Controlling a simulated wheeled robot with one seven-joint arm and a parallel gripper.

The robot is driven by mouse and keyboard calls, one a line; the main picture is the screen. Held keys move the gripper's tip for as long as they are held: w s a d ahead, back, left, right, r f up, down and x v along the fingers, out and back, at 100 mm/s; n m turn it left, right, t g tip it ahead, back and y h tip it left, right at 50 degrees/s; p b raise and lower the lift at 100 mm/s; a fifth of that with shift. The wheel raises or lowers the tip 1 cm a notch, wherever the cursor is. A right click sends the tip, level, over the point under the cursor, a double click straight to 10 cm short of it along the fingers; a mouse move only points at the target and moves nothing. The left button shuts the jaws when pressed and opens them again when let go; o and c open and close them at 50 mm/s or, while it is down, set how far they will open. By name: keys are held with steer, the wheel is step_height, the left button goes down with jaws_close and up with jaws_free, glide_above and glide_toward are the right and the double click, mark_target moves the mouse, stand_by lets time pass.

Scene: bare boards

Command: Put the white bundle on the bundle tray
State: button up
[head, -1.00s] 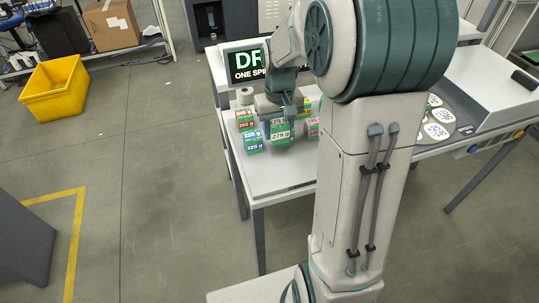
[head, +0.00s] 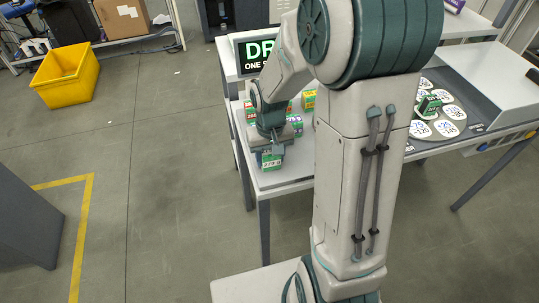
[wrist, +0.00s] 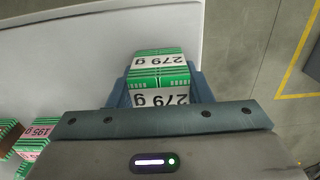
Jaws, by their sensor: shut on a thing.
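The white bundle (wrist: 160,78) is a small green block with white bands marked "279 g". My gripper (wrist: 160,92) is shut on it, with a blue jaw on each side. In the head view the bundle (head: 271,160) shows below my gripper (head: 270,148), near the front left edge of the white table. Whether it touches the tabletop cannot be told. I cannot make out for certain which surface is the bundle tray.
Other bundles, among them a purple-marked one (head: 296,123) and a yellow-green one (head: 308,99), stand behind my gripper. A black sign (head: 256,56) stands at the back.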

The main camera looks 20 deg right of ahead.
steer(key=shift+f, duration=0.1)
steer(key=o, duration=1.2)
steer(key=shift+c, duration=0.2)
step_height(320, 180, up, 12)
steer(key=shift+r+p, duration=0.1)
steer(key=shift+p, duration=0.25)
steer(key=s+r+t, duration=0.2)
steer(key=s, duration=1.1)
steer(key=shift+d+r+t, duration=0.3)
steer(key=shift+r+t, duration=0.1)
